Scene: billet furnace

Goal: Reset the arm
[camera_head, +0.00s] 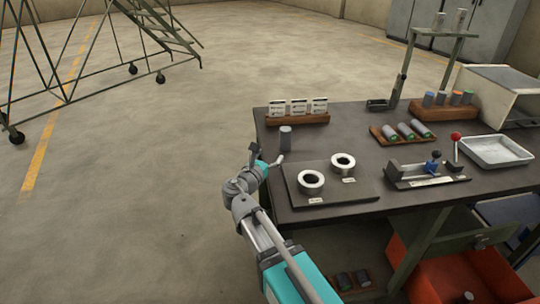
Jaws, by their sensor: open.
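My gripper (267,155) is open, with its two fingers spread apart, at the left edge of the dark workbench (355,150). My arm reaches up to it from the bottom of the picture. A grey cylindrical billet (286,139) stands upright on the bench just beyond the right finger. I see nothing held between the fingers. From this view I cannot tell whether the finger touches the billet.
A dark plate with two metal rings (311,182) lies right of my gripper. A card holder (298,118), a rack of billets (402,133), a lever fixture (425,173) and a metal tray (494,151) occupy the bench. Open floor (130,180) lies left; a wheeled ladder (75,50) stands beyond.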

